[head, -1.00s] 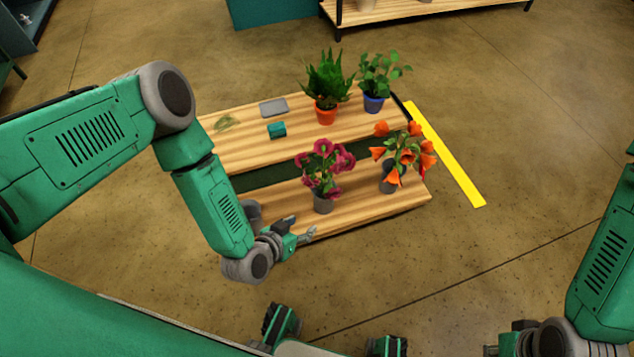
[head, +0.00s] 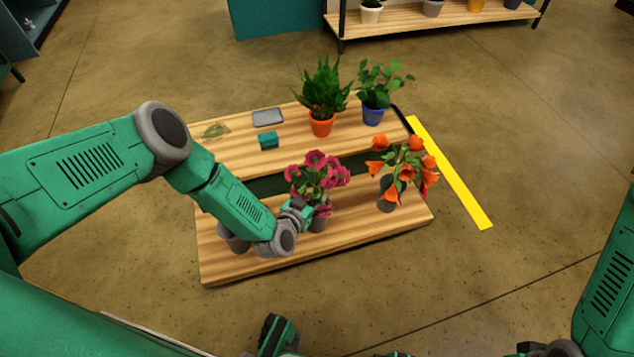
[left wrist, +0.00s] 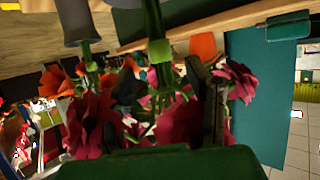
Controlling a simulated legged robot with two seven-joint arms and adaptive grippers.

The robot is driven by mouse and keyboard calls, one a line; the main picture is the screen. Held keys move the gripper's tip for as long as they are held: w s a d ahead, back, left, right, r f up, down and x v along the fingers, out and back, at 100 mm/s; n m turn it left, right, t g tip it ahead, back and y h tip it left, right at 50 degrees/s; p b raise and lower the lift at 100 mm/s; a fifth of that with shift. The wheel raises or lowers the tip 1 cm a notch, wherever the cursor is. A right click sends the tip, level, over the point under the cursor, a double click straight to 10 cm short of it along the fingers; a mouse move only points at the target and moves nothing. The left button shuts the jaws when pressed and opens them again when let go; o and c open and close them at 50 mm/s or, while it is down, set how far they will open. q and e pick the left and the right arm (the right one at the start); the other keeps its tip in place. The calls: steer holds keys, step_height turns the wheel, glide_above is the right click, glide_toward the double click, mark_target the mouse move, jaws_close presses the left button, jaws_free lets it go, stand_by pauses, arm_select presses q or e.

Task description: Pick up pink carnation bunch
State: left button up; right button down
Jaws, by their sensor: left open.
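The pink carnation bunch (head: 318,170) stands upright in a grey vase (head: 318,223) on the front tier of the wooden stand. My left gripper (head: 308,214) is at the bunch's left side, low by the blooms and stems, with its fingertips partly hidden. In the left wrist view, dark pink blooms (left wrist: 92,128) and green stems fill the space around the open fingers. Whether the fingers touch the stems cannot be told. My right arm shows at the bottom right edge of the head view, with its gripper's jaws not clear.
An orange flower bunch (head: 403,168) stands in a dark vase just right of the carnations. On the back tier are a spiky plant (head: 322,90), a leafy plant in a blue pot (head: 373,113), a teal block (head: 268,141) and a grey tray (head: 267,117). Yellow floor tape (head: 455,175) lies right.

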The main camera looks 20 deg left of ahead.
mark_target(314, 192)
arm_select(q)
steer(key=b+x, duration=0.1)
steer(key=x, duration=0.1)
steer(key=shift+w+a+f, duration=0.15)
steer(key=shift+w+f, duration=0.15)
steer(key=shift+f, duration=0.05)
steer(key=shift+w, duration=0.35)
steer(key=shift+r, duration=0.1)
steer(key=shift+c, duration=0.5)
jaws_close()
